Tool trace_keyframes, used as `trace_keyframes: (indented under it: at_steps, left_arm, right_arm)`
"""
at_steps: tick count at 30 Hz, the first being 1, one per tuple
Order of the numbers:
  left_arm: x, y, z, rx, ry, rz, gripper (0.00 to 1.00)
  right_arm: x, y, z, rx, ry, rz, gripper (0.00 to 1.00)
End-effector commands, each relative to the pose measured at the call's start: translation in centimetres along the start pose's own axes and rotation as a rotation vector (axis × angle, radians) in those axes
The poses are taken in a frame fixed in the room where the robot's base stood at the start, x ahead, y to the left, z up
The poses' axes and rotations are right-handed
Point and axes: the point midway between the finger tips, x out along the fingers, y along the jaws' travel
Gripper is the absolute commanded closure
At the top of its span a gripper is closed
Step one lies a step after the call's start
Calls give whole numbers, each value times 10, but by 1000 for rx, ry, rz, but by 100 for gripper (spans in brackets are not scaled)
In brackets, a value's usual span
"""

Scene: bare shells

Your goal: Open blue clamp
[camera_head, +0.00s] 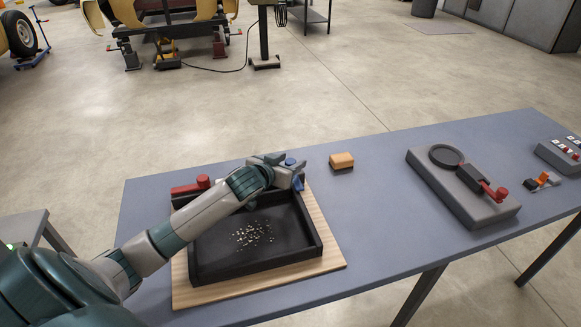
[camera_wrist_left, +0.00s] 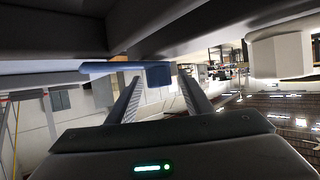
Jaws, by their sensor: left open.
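The blue clamp (camera_head: 298,184) is at the back right corner of a black tray (camera_head: 312,240), mostly hidden behind my left gripper in the head view. In the left wrist view the blue clamp handle (camera_wrist_left: 157,75) lies between the two fingertips. My left gripper (camera_head: 290,174) is open at the clamp, with its fingers on either side of the handle; I cannot tell whether they touch it. It also shows in the left wrist view (camera_wrist_left: 160,88). My right gripper is not in view.
The tray holds pale crumbs and sits on a wooden board (camera_head: 330,262). A red clamp (camera_head: 190,187) is at its back left. On the blue-grey table (camera_head: 375,215) are an orange block (camera_head: 342,160), a grey fixture (camera_head: 450,200) with a red handle and a switch box (camera_head: 560,157).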

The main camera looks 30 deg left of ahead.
Motion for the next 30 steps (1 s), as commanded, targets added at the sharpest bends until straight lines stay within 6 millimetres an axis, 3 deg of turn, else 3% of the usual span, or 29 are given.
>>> trace_keyframes:
  at_steps: [12,14,18,30]
  left_arm:
    - [5,0,0,0,0,1,54]
    - [5,0,0,0,0,1,66]
    - [5,0,0,0,0,1,99]
    - [3,0,0,15,-1,32,100]
  right_arm:
    - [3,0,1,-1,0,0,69]
    - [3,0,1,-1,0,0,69]
    - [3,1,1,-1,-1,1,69]
    - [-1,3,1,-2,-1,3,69]
